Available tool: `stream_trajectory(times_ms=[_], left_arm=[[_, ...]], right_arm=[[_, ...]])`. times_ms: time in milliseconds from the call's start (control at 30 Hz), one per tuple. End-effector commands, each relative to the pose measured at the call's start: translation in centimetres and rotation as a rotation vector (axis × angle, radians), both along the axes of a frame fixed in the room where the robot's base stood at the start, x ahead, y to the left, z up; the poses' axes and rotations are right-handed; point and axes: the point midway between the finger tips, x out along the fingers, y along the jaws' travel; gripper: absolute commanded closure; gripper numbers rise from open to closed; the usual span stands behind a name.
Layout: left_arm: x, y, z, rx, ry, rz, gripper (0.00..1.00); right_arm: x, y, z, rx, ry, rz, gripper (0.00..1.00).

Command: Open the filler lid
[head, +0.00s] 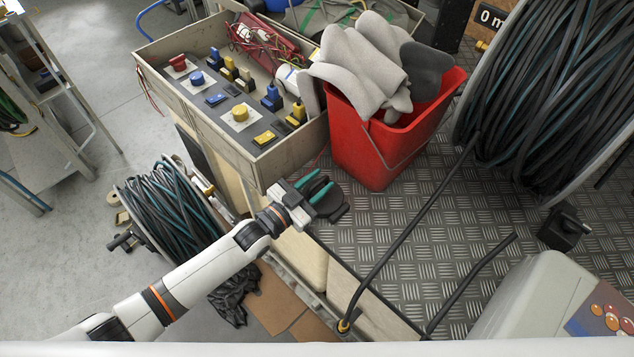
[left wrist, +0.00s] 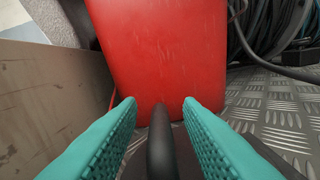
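A black round cap, which looks like the filler lid (head: 338,212), sits on the metal tread-plate deck in front of the red bucket. In the left wrist view a dark upright bar or handle (left wrist: 162,150) rises between my fingers, with a dark surface below it. My left gripper (head: 320,188), with teal fingers, is at the cap and partly covers it in the head view. Its fingers are open on either side of the bar, with a visible gap on each side (left wrist: 161,103). The lid appears closed, though its hinge is hidden. My right gripper is not in view.
The red bucket (head: 372,150) holding grey gloves stands just beyond the gripper. A box (head: 212,122) with coloured switches is to its left. A large hose reel (head: 560,90) stands at the right, and black hoses cross the tread plate (head: 430,225).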

Motion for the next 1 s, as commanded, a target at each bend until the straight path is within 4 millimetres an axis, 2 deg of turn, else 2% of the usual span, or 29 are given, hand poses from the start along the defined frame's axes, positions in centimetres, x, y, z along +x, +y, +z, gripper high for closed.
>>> stream_trajectory(times_ms=[200, 400, 767, 1000], left_arm=[[-0.01, -0.01, -0.01, 0.0, 0.0, 0.0, 0.69], [0.0, 0.02, -0.01, 0.0, 0.0, 0.0, 1.0], [-0.01, 0.02, 0.15, 0.009, -0.009, 0.001, 1.0], [-0.33, -0.27, 0.89, 0.072, -0.072, 0.001, 1.0]], right_arm=[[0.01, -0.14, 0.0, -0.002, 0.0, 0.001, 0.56], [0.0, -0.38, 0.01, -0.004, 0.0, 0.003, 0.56], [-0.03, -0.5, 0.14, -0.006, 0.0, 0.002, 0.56], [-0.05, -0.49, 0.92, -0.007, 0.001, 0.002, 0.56]])
